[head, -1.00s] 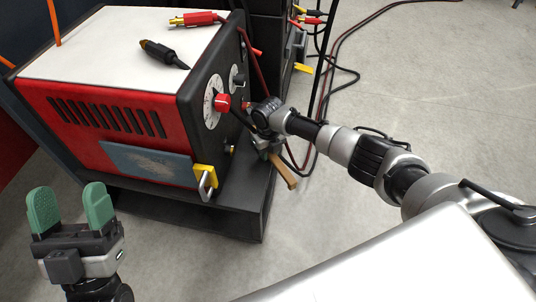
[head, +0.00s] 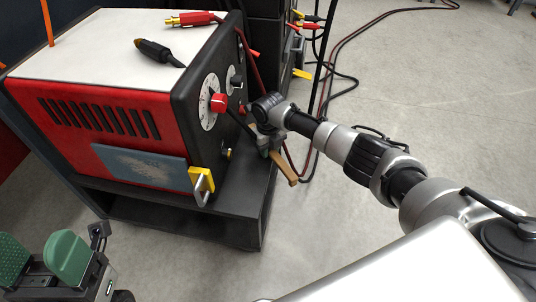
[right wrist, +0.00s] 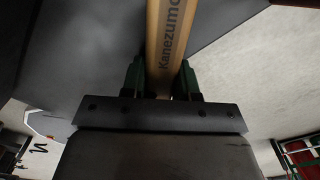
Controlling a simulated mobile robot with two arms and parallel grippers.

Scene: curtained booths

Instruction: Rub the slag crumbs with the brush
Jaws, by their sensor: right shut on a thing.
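My right gripper (head: 266,145) is shut on the wooden handle of the brush (head: 284,170), beside the welding machine's dark front. In the right wrist view the pale handle (right wrist: 166,45), with dark lettering, runs between the green fingers (right wrist: 161,80). The bristles are hidden in both views. Pale speckles that look like the slag crumbs (head: 147,164) lie across the blue-grey plate (head: 112,156) on the machine's red side. The brush is apart from the plate, to its right. My left gripper (head: 40,258) is open and empty at the lower left.
A yellow clamp (head: 202,181) with a metal handle sits at the plate's right end. The red welding machine (head: 60,80) stands on a dark cart (head: 190,215). Connectors (head: 160,52) lie on its white top. Cables trail behind my right arm. Grey floor (head: 430,90) is open at right.

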